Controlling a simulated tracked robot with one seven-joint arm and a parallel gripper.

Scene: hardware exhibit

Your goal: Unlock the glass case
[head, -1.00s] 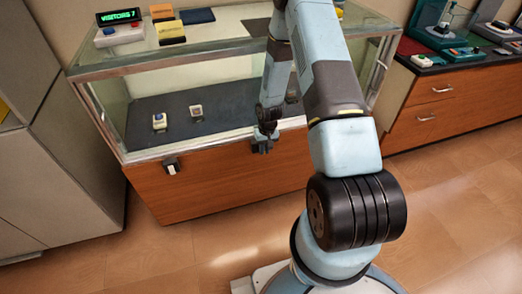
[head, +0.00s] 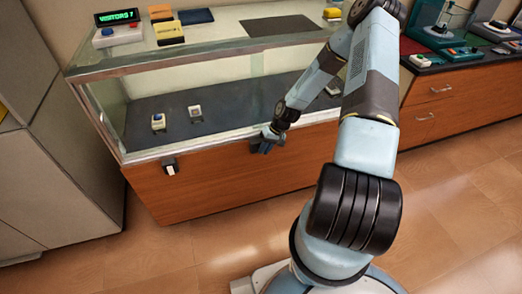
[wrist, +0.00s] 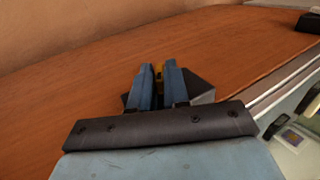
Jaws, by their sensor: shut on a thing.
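The glass case (head: 135,119) stands on a wooden base, with its glass front towards me. My gripper (head: 259,146) is at the upper wooden front, below the metal rim. In the wrist view my gripper's blue fingers (wrist: 159,85) are shut on a small yellow thing (wrist: 159,70), mostly hidden between them. A dark block (wrist: 203,89) on the wood lies right behind the fingers, likely a lock; its face is hidden. I cannot tell whether the yellow thing is in it. Another small dark fitting with a white part (head: 171,168) is on the front, further left.
Inside the case are two small devices, one with a blue button (head: 158,122) and one grey-white (head: 195,113). On top are a green "VISITORS" display (head: 117,16) and boxes. A grey cabinet (head: 40,130) is at left, a drawer counter (head: 450,100) at right. Open floor lies in front.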

